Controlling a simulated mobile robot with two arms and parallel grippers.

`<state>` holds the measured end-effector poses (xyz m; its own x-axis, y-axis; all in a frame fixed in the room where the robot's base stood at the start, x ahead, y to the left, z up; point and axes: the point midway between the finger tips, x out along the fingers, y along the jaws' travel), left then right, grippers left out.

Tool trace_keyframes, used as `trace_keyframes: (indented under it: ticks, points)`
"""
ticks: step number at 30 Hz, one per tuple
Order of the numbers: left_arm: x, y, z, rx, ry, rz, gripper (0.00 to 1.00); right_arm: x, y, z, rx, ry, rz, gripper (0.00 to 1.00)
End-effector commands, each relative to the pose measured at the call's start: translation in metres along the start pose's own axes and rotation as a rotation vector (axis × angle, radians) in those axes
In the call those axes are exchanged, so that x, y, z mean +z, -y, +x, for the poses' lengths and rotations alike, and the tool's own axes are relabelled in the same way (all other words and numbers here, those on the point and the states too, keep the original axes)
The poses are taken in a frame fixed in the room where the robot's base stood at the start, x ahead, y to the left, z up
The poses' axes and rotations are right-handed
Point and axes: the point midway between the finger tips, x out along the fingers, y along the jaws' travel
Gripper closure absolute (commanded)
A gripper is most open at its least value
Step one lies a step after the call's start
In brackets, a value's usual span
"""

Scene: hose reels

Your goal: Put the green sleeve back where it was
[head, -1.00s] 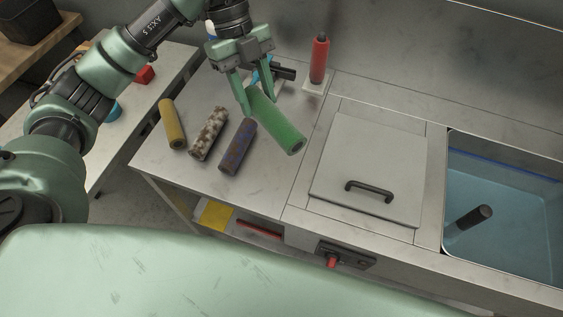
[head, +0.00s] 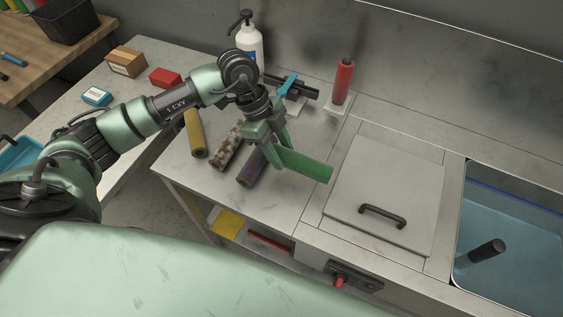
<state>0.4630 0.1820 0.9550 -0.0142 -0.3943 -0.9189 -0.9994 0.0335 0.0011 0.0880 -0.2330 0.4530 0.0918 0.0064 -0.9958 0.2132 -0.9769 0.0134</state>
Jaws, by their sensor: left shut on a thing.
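The green sleeve (head: 305,167) is a plain green tube at the right end of a group of sleeves on the metal counter. My left gripper (head: 277,158) is shut on its left end. I cannot tell whether the sleeve touches the counter. Beside it lie a blue-and-brown sleeve (head: 249,171), a mottled brown-and-white sleeve (head: 226,150) and a yellow sleeve (head: 195,135). The gripper hides part of the blue-and-brown one. My right gripper is not in view.
A red sleeve (head: 343,82) stands upright on a small base at the back. A blue-handled valve fitting (head: 290,88) and a white pump bottle (head: 248,42) are behind the gripper. To the right are a lid with a black handle (head: 382,215) and a water basin (head: 515,235).

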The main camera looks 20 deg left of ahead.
Motion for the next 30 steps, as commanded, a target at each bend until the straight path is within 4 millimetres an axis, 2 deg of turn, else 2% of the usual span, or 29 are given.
trace_keyframes:
  ticks: [3,10,16,22,23,25,30]
  points:
    - [0.006,0.0,0.014,0.001,-0.001,-0.001,1.0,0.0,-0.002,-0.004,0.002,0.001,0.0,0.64]
    - [0.013,-0.001,0.031,0.002,-0.001,-0.001,1.0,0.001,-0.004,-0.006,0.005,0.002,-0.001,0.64]
    - [0.024,0.0,0.057,0.001,-0.001,-0.001,1.0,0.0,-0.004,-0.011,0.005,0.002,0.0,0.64]
    - [0.026,0.0,0.06,-0.001,0.0,0.001,1.0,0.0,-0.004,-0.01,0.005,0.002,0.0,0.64]
    - [0.026,0.0,0.06,-0.001,0.001,0.001,0.56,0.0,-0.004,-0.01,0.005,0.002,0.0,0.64]
    - [0.026,0.0,0.06,0.0,0.001,0.001,0.37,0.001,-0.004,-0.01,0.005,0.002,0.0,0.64]
    - [0.026,0.0,0.06,0.0,0.001,0.001,0.37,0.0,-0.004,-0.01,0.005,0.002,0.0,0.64]
